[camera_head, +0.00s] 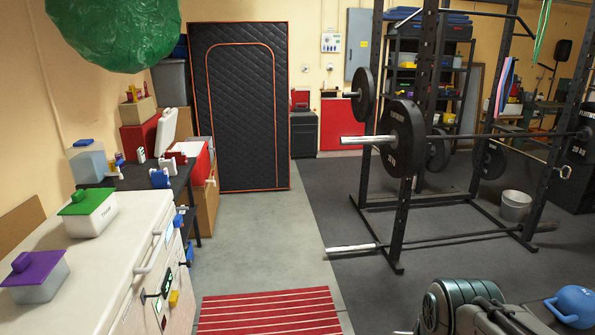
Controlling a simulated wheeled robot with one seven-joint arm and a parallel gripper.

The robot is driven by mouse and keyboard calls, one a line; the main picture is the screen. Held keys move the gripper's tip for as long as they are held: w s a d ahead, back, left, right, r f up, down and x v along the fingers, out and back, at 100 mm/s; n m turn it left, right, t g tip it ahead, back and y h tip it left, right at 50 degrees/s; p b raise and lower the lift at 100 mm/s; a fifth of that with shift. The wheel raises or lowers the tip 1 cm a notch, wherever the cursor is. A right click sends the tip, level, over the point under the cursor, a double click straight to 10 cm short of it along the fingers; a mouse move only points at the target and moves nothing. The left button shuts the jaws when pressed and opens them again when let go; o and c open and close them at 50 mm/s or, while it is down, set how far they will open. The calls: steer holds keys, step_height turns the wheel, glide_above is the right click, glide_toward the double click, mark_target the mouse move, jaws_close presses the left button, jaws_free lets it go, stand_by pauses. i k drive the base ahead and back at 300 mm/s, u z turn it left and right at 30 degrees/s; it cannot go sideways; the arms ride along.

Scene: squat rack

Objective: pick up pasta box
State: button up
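I cannot pick out a pasta box for certain in the head view. Several small items stand on and around the dark table (186,181) at the left, among them a red box (139,136) with a tan box (137,112) on top. They are too small to read. My gripper is not in view.
A white cabinet (50,290) with lidded containers fills the lower left. A squat rack (404,215) with a loaded barbell stands at right. A red striped mat (270,312) lies on otherwise clear grey floor.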

mark_target(180, 155)
steer(key=i, duration=1.6)
steer(key=u, duration=0.25)
steer(key=i, duration=1.55)
steer(key=u, duration=1.15)
steer(key=i, duration=1.05)
steer(key=u, duration=1.65)
steer(key=i, duration=0.95)
steer(key=u, duration=0.4)
steer(key=k, duration=1.25)
steer(key=z, duration=0.5)
steer(key=i, duration=0.45)
steer(key=z, duration=0.8)
steer(key=i, duration=0.55)
steer(key=z, duration=0.2)
